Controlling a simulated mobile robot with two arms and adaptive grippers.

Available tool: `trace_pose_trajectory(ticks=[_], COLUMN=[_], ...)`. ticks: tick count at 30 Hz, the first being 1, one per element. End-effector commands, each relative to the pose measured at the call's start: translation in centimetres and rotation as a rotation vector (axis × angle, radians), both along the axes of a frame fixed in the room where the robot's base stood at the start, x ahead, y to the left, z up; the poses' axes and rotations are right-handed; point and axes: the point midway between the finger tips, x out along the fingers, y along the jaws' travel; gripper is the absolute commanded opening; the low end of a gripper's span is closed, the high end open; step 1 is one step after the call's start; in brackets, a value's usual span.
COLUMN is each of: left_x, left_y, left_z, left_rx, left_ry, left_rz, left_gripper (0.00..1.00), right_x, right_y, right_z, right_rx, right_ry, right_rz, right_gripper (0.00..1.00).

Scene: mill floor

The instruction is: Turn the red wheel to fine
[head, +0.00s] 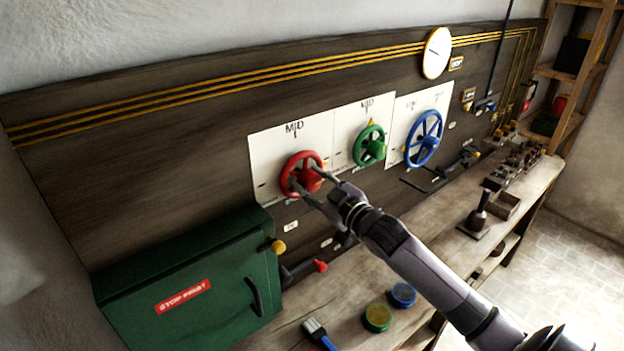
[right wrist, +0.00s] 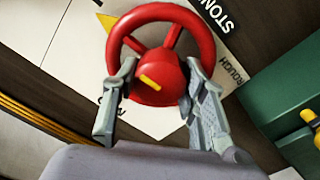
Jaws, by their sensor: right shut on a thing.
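The red wheel (head: 289,172) is mounted on a white plate marked MID on the dark wall panel. In the right wrist view the red wheel (right wrist: 160,12) shows its rim, spokes and round hub, with a yellow mark on the hub. My right gripper (head: 309,177) is shut on the red wheel. In the right wrist view the fingers of the right gripper (right wrist: 160,72) sit on either side of the hub. A yellow pointer (right wrist: 107,21) shows at the rim. The plate's lettering reads partly ROUGH; no FINE label is legible. My left gripper is not in view.
A green wheel (head: 362,144) and a larger blue wheel (head: 424,124) are to the right on the panel. A green box (head: 200,265) stands at the lower left. A brush (head: 318,334) and two round tins lie on the bench (head: 345,295). A red-tipped lever (head: 319,266) sits below.

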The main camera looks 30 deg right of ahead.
Motion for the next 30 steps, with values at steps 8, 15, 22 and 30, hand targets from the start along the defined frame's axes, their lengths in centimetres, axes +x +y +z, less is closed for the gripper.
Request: trace_pose_trajectory(ticks=[8, 15, 22, 30], left_x=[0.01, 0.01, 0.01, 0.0], left_y=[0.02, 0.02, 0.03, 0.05], left_z=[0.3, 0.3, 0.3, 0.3], left_rx=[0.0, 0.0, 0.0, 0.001], left_ry=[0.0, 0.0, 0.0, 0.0], left_rz=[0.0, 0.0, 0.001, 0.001], left_gripper=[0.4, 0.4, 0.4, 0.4], right_x=[-0.01, -0.01, -0.01, 0.0], right_y=[0.02, 0.03, 0.03, 0.02], right_z=[-0.17, -0.21, -0.23, -0.1], right_rx=[0.061, 0.068, 0.067, 0.065], right_ry=[0.008, 0.01, 0.01, 0.007], right_rz=[0.0, 0.0, 0.0, 0.0], right_gripper=[0.11, 0.11, 0.42, 0.59])
